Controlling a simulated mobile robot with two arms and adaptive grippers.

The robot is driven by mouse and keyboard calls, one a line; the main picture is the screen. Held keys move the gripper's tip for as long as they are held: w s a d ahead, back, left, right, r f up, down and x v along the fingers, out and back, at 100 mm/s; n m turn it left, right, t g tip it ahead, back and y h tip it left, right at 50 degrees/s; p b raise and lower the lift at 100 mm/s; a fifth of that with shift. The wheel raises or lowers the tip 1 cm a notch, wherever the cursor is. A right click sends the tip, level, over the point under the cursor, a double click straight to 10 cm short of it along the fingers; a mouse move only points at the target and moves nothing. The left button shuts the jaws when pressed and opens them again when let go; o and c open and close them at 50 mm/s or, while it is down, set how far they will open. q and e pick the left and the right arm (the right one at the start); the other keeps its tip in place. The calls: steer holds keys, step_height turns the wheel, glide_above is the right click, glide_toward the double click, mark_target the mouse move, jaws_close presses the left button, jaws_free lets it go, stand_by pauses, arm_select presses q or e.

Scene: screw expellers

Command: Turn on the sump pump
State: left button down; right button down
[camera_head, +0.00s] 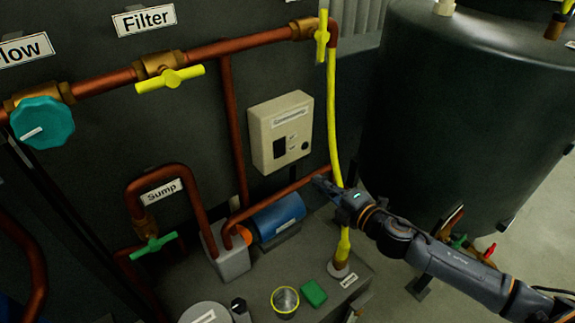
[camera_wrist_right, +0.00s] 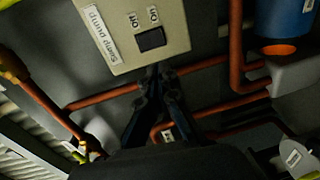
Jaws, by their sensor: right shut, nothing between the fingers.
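The sump pump switch box (camera_head: 262,124) is a beige panel on the dark wall, with a black rocker switch (camera_head: 279,148). In the right wrist view the box (camera_wrist_right: 100,36) appears inverted, with its label and the switch (camera_wrist_right: 151,39) visible; I cannot tell which way the rocker is set. My right gripper (camera_head: 320,182) is shut and empty, below and right of the box in the head view. In the wrist view its fingertips (camera_wrist_right: 158,72) appear just beyond the box's edge, close to the switch; contact cannot be seen. My left gripper is not in view.
Copper pipes (camera_head: 232,120) run along the wall, and a yellow hose (camera_head: 332,110) hangs close to my right gripper. A blue pump (camera_head: 278,215) sits below the box. A large dark tank (camera_head: 470,110) stands at right. A glass (camera_head: 285,300) and green block (camera_head: 314,292) are on the lower surface.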

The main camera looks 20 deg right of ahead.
steer(key=shift+w, duration=0.1)
steer(key=p, duration=0.2)
glide_toward(281, 155)
steer(key=x, duration=0.7)
stand_by(0.3)
steer(key=shift+w+a+b, duration=0.1)
steer(key=shift+w+b, duration=0.2)
steer(key=shift+b, duration=0.95)
steer(key=shift+s, duration=0.1)
